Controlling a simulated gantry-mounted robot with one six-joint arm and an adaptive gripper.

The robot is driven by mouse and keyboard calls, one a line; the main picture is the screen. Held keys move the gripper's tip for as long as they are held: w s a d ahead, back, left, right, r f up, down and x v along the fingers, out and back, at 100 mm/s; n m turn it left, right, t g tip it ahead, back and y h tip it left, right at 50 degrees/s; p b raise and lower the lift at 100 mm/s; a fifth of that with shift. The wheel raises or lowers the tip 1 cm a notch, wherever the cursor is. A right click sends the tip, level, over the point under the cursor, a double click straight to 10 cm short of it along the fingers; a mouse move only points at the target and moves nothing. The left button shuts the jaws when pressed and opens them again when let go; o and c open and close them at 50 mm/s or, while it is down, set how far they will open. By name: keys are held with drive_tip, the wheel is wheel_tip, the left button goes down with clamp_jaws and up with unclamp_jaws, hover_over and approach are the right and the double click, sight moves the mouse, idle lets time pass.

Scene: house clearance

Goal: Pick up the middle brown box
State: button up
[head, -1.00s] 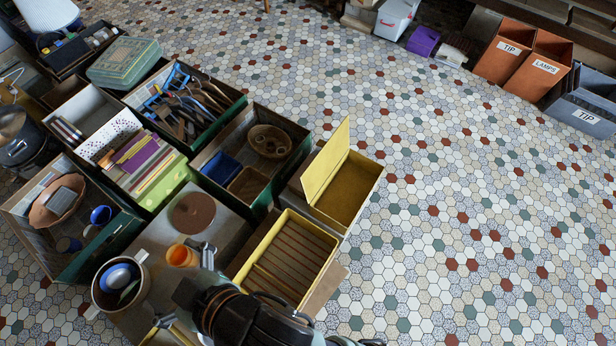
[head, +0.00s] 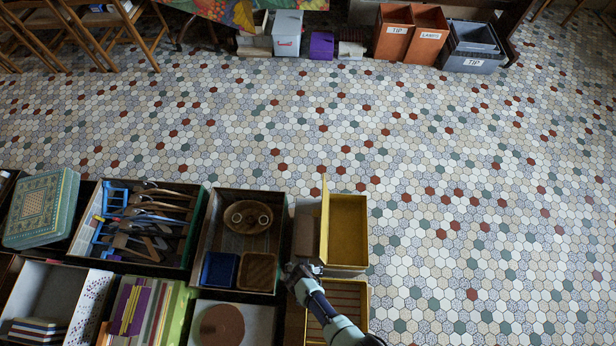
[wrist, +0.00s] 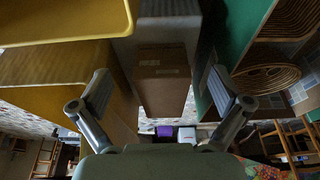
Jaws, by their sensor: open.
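A small brown box (head: 304,237) stands between the open yellow box (head: 347,228) and the dark crate with the basket (head: 249,217) in the head view. In the wrist view the brown box (wrist: 162,82) lies centrally between my fingers, with a tape-like band across it. My gripper (wrist: 163,88) is open, one finger on each side of the brown box in the picture, with nothing held. I cannot tell how far the fingers are from it. In the head view my gripper (head: 300,268) is just below the brown box and hides part of the space there.
The yellow box's raised lid (head: 324,222) stands close to the right of the brown box. A second yellow tray (head: 350,300) is nearer, partly behind my arm. Open tiled floor lies to the right and beyond.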

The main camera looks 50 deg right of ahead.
sight(307, 235)
drive_tip(key=w+d+b, duration=0.1)
drive_tip(key=d, duration=0.1)
drive_tip(key=w+d+b, duration=0.1)
drive_tip(key=w+d, duration=0.1)
drive_tip(key=w+d+b, duration=0.1)
drive_tip(key=w+d, duration=0.1)
drive_tip(key=d, duration=0.1)
drive_tip(key=shift+w+d+f+b, duration=0.15)
drive_tip(key=shift+w+d+b, duration=0.2)
drive_tip(key=shift+d+b, duration=0.25)
drive_tip(key=shift+w+d+f+b, duration=0.1)
drive_tip(key=shift+w+d+b, duration=0.25)
drive_tip(key=shift+d, duration=0.3)
drive_tip(key=shift+w+d+f+b, duration=0.35)
drive_tip(key=shift+f+b, duration=0.2)
drive_tip(key=shift+b, duration=0.1)
drive_tip(key=shift+w+d+f+b, duration=0.2)
drive_tip(key=shift+d+f+b, duration=0.15)
drive_tip(key=shift+f+b, duration=0.25)
drive_tip(key=shift+s+a+f, duration=0.1)
drive_tip(key=shift+s+a, duration=0.1)
drive_tip(key=shift+w+d, duration=0.1)
drive_tip(key=shift+d, duration=0.05)
drive_tip(key=shift+c, duration=0.5)
drive_tip(key=c, duration=1.1)
drive_tip(key=shift+r, duration=0.2)
